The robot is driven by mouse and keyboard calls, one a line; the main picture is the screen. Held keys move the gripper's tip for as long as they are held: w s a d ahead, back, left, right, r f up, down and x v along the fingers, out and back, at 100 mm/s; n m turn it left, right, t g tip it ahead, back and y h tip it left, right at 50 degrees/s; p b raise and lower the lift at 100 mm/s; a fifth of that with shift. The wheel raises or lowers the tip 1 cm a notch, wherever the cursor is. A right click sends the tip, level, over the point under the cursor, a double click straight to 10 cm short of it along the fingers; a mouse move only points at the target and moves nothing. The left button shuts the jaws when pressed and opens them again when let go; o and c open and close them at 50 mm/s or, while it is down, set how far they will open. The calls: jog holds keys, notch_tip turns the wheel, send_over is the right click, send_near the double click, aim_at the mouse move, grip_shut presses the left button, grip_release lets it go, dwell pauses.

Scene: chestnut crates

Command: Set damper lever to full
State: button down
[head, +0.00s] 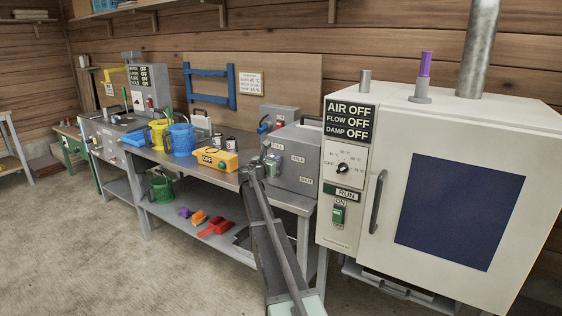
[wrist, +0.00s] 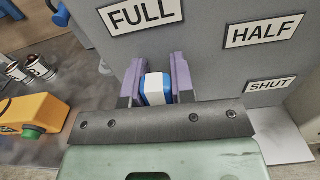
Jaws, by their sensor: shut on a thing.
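The damper unit is a grey box (head: 298,152) at the right end of the bench. The wrist view shows its FULL label (wrist: 141,14), HALF label (wrist: 265,30) and SHUT label (wrist: 270,86). My gripper (wrist: 157,76) is at this face, just below the FULL label and left of SHUT. Its purple fingers are shut on a small blue block with a white face (wrist: 155,88), which looks like the damper lever's handle. The rest of the lever is hidden. In the head view my gripper (head: 272,164) hides the handle.
A white oven cabinet (head: 340,220) stands to the right; its panel (head: 348,122) reads AIR OFF, FLOW OFF, DAMP OFF. A yellow box with a green button (head: 215,159) is left of my gripper, with blue (head: 181,140) and yellow jugs beyond.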

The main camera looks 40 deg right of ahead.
jog(key=shift+a, duration=0.1)
dwell(0.4)
jog(key=c, duration=1)
grip_release()
jog(key=shift+o, duration=0.2)
jog(key=v, duration=1)
jog(key=shift+a, duration=0.35)
jog(key=shift+s, duration=0.1)
